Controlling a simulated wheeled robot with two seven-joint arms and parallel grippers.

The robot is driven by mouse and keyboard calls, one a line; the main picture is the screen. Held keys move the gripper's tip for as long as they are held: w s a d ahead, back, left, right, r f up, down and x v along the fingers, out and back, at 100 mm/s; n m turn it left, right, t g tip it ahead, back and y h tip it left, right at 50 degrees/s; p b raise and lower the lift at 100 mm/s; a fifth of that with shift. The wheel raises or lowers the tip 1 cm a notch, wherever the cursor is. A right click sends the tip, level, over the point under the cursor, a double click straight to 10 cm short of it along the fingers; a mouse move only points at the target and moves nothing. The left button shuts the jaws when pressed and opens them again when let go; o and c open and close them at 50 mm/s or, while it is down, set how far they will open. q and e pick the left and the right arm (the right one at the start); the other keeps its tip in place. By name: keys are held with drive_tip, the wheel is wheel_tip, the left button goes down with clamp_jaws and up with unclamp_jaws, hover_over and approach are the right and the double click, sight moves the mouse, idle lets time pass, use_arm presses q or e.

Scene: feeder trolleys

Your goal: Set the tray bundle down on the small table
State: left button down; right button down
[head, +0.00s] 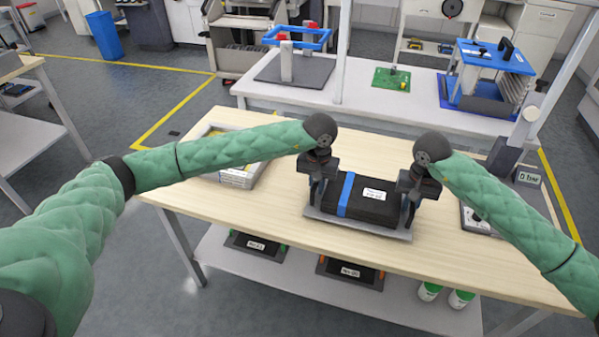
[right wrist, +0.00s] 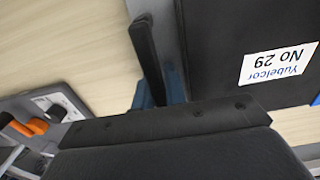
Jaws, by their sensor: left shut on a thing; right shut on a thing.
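The tray bundle (head: 375,211) is a flat black block with a blue strap around it and a white label, with a grey plate under it. It is level over the middle of the light wooden table (head: 290,215); I cannot tell whether it touches the top. My left gripper (head: 318,190) is shut on its left end, and my right gripper (head: 409,208) on its right end. In the right wrist view the bundle (right wrist: 220,45) shows its label, "Yubelcor No 29", beside a dark finger of my right gripper (right wrist: 155,75). The exact contact is partly hidden.
A shallow box (head: 240,178) stands on the table left of the bundle, partly behind my left arm. A grey device with knobs (head: 478,220) is at the right, also in the right wrist view (right wrist: 50,110). The shelf below holds black trays (head: 350,271) and white-green containers (head: 461,298).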

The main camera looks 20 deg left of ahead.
use_arm(q)
drive_tip(key=shift+a+f+b, duration=0.15)
drive_tip(key=shift+f+b, duration=0.3)
drive_tip(key=shift+f, duration=0.2)
use_arm(e)
drive_tip(key=shift+d+f, duration=0.2)
drive_tip(key=shift+f, duration=0.4)
use_arm(q)
drive_tip(key=c, duration=1.5)
unclamp_jaws()
drive_tip(key=shift+r, duration=0.15)
use_arm(e)
drive_tip(key=c, duration=1.5)
unclamp_jaws()
drive_tip(key=shift+r, duration=0.1)
use_arm(q)
drive_tip(key=shift+o, duration=0.2)
use_arm(e)
drive_tip(key=shift+o, duration=0.2)
drive_tip(key=shift+a, duration=0.15)
use_arm(q)
drive_tip(key=shift+c, duration=0.3)
